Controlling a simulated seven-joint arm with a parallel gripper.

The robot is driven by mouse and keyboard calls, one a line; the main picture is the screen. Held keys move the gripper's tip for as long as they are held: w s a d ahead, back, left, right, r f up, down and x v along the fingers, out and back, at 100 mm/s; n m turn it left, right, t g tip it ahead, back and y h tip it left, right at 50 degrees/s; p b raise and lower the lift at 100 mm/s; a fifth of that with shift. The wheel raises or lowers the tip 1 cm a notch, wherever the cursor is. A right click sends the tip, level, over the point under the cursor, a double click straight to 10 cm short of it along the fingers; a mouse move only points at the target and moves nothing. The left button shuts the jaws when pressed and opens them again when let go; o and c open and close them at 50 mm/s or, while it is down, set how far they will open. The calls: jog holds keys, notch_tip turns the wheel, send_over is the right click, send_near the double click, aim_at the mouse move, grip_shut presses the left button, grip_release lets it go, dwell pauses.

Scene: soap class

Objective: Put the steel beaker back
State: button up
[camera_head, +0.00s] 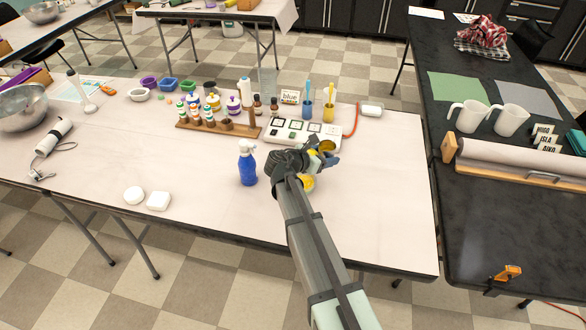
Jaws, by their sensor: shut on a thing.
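My gripper (325,157) is at the end of my arm, over the right half of the pale table, in front of the white panel. It is shut on a small cup-like vessel (327,146) with a yellow inside, which I take to be the steel beaker. My wrist and fingers hide most of its body, so its base and any gap below it cannot be seen. A yellow round thing (308,184), partly hidden by my arm, sits on the table just below my wrist. The white panel (302,131) with dark square plates lies right behind my gripper.
A blue spray bottle (247,164) stands left of my gripper. A wooden rack (215,129) of small bottles is behind it. Blue (307,108) and yellow (328,113) cups with tools stand behind the panel. White soap pieces (158,201) lie front left. The table's right front is clear.

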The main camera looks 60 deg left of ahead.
jog(key=s+a+r+n+g+y, duration=0.45)
jog(key=s+a+n+y, duration=0.35)
jog(key=a, duration=0.5)
jog(key=shift+t, duration=0.25)
jog(key=shift+s+a+f, duration=0.1)
jog(key=shift+f, duration=2.25)
jog(key=shift+s+a+f, duration=0.1)
jog(key=shift+f, duration=2.2)
jog(key=shift+f, duration=0.15)
jog(key=o, duration=1.1)
jog(key=shift+o, duration=0.2)
jog(key=v, duration=1.2)
